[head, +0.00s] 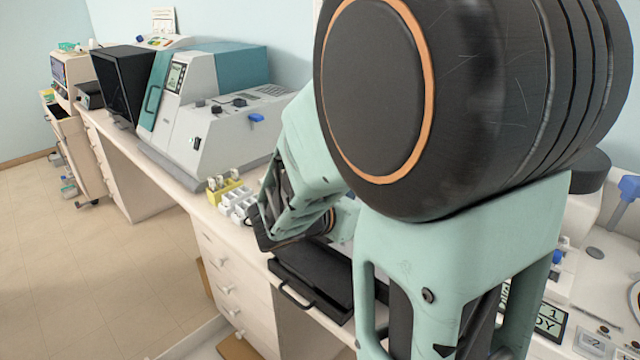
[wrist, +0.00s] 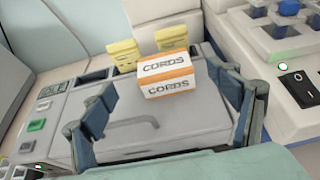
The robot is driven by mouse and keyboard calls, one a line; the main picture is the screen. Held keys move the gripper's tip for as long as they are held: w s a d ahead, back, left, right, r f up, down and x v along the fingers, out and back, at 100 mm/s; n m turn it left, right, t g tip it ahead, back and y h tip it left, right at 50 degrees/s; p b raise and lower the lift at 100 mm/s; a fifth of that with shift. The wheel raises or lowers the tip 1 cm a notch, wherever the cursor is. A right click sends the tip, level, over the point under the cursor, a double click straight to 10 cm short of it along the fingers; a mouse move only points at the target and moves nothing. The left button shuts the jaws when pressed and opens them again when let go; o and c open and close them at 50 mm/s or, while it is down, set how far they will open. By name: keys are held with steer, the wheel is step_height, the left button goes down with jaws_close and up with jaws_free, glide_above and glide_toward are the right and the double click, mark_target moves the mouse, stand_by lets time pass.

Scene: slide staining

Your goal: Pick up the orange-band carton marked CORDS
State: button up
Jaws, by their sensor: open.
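The orange-band carton (wrist: 166,78) is a small white box with orange bands and CORDS printed on its top and front faces. It shows in the middle of the wrist view, at the far end of a grey panel with a curved handle (wrist: 135,125). My gripper (wrist: 165,92) is open, with one dark blue finger on the left of the carton and one on the right. Gaps show between the fingers and the carton on both sides. In the head view I cannot make out the carton; my own arm covers much of the picture.
A grey device with a black rocker switch (wrist: 297,87) is at the right, and a button panel (wrist: 38,125) at the left. In the head view, a teal and white machine (head: 215,115) stands on the bench.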

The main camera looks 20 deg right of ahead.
steer(key=x, duration=0.4)
steer(key=shift+s+f+x, duration=0.1)
steer(key=shift+f+x, duration=0.05)
steer(key=shift+x, duration=1.2)
steer(key=shift+s+f+x, duration=0.1)
steer(key=shift+s+x, duration=0.05)
steer(key=shift+x, duration=1.25)
steer(key=c, duration=1.3)
